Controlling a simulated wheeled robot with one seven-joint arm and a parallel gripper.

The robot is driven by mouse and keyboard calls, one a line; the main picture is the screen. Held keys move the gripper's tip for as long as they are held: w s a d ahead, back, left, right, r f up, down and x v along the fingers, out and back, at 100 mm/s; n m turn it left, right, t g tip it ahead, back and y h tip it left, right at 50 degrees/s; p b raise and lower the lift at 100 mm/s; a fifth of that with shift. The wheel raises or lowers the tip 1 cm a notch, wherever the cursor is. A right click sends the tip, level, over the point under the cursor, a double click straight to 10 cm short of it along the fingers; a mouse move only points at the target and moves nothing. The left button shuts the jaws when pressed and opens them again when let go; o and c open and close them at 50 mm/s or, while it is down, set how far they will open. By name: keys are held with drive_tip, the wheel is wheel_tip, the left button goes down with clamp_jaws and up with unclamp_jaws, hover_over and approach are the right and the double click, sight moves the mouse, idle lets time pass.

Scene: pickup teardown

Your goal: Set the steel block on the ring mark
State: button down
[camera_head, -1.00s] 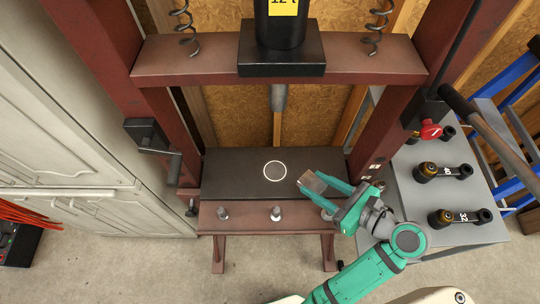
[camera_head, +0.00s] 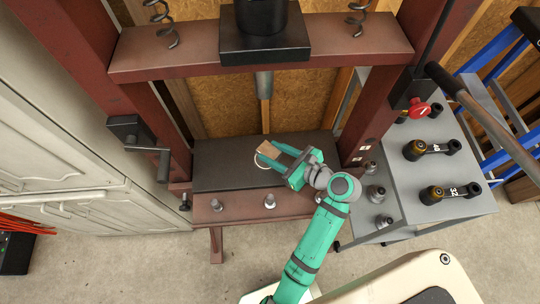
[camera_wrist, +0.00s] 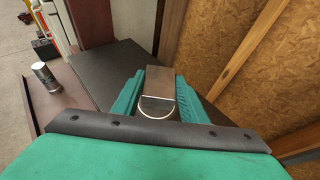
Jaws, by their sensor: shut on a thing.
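The steel block (camera_head: 269,146) is held between the fingertips of my gripper (camera_head: 270,150), over the dark press plate (camera_head: 222,168). In the wrist view the block (camera_wrist: 160,79) sits between the two green fingers. The white ring mark (camera_head: 258,163) on the plate is partly covered by the block and a finger. In the wrist view the near arc of the ring (camera_wrist: 157,117) shows on the gripper's side of the block. I cannot tell whether the block touches the plate or hangs just above it.
The press ram (camera_head: 263,84) hangs above and behind the plate. Red press posts stand on both sides. Bolts (camera_head: 270,201) stand on the front beam. A grey cart (camera_head: 440,205) with black tools is at right. The plate's left part is clear.

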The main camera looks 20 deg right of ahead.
sight(270, 156)
drive_tip(key=shift+w+a+f, duration=0.25)
drive_tip(key=shift+w+f, duration=0.4)
drive_tip(key=shift+f, duration=0.15)
drive_tip(key=shift+w+f, duration=0.1)
drive_tip(key=shift+f, duration=1.45)
drive_tip(key=c, duration=1.1)
unclamp_jaws()
drive_tip(key=shift+f, duration=0.2)
drive_tip(key=shift+r, duration=0.15)
drive_tip(key=v, duration=1.2)
